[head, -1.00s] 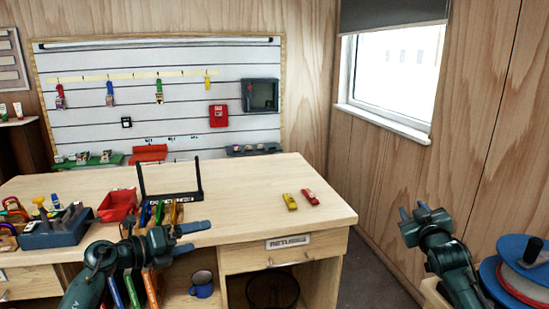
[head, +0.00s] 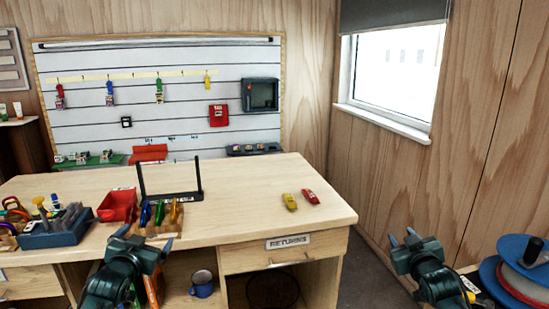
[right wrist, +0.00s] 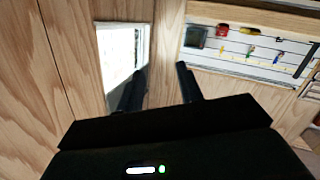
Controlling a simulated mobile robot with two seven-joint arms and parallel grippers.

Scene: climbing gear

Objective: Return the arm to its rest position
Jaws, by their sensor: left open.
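My left gripper (head: 146,237) is open, its fingers apart and pointing up, in front of the workbench's front edge at the lower left. Nothing shows between its fingers. My right gripper (head: 402,235) is right of the bench, in front of the wood wall, clear of any object. In the right wrist view its two dark fingers (right wrist: 161,84) stand apart with only the wall and window behind them. My left gripper covers part of the colored items at the bench front.
The workbench (head: 240,215) has a yellow piece (head: 290,202) and a red piece (head: 311,197) on its right part. A red bin (head: 118,205) and a black-framed rack (head: 172,197) stand left. A cable reel (head: 522,270) stands at the lower right, near my right arm.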

